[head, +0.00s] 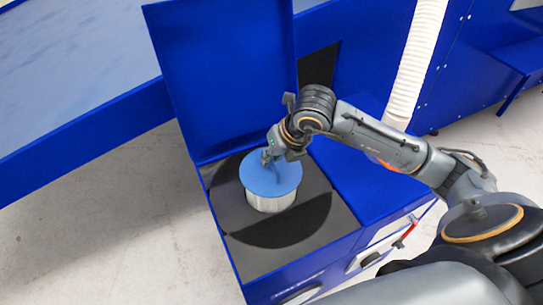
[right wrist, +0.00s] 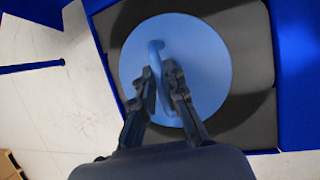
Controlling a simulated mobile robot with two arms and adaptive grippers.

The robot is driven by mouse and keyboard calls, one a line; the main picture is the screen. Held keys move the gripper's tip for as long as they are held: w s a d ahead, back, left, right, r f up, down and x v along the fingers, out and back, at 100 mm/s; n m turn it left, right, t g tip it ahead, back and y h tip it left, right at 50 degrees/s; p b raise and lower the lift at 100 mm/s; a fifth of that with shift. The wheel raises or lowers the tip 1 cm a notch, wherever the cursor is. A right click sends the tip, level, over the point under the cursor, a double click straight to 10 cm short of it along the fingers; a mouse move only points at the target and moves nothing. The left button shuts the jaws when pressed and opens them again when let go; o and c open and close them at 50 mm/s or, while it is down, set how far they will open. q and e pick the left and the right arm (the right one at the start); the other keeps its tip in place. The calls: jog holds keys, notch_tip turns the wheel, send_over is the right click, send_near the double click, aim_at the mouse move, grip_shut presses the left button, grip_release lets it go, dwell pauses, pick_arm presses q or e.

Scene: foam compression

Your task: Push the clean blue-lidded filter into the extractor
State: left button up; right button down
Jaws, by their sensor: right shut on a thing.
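The filter (head: 271,200) has a flat round blue lid (head: 270,176) and a pale, ribbed side. It stands upright on the dark top of the extractor (head: 240,258), over a black round area. My right gripper (head: 267,158) is at the lid, its arm coming in from the right. In the right wrist view the gripper (right wrist: 163,75) is shut on the blue handle (right wrist: 155,50) of the lid. How far the filter's lower end sits in the extractor cannot be told. My left gripper is not in view.
The extractor's raised blue cover (head: 225,75) stands upright behind the filter. A white ribbed hose (head: 415,60) rises at the right. A blue-edged table (head: 70,70) lies at the left, with clear floor (head: 100,230) below it.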

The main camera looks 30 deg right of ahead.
aim_at(272, 171)
jog(key=shift+r, duration=0.1)
dwell(0.7)
notch_tip(272, 171, down, 6)
jog(key=b, duration=0.7)
dwell(0.3)
dwell(1.2)
jog(key=shift+b, duration=0.3)
jog(key=shift+f+b, duration=0.5)
jog(key=shift+f+b, duration=0.3)
jog(key=shift+b, duration=0.05)
